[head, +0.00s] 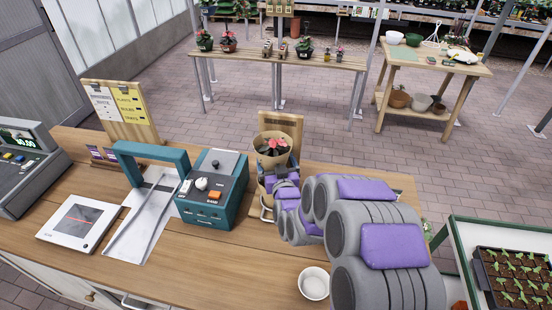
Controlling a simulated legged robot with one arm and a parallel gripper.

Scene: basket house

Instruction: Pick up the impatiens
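A plant with red-pink flowers and dark leaves, likely the impatiens (272,145), sits in a brown paper-like wrap or pot on the wooden counter, in front of a wooden backboard. My gripper (266,185) is at the end of my grey and purple arm, just below and in front of the plant. The arm's links hide part of it. I cannot tell whether the fingers touch the pot or whether they are open or shut. Other potted plants with red or pink flowers (228,41) stand on the bench at the back.
A teal machine (213,189) with a metal slide stands left of my gripper. A white scanner (79,222), a cash register (28,165) and a notice board (121,112) are farther left. A white bowl (314,283) is near the front edge. A seedling tray (515,280) is at right.

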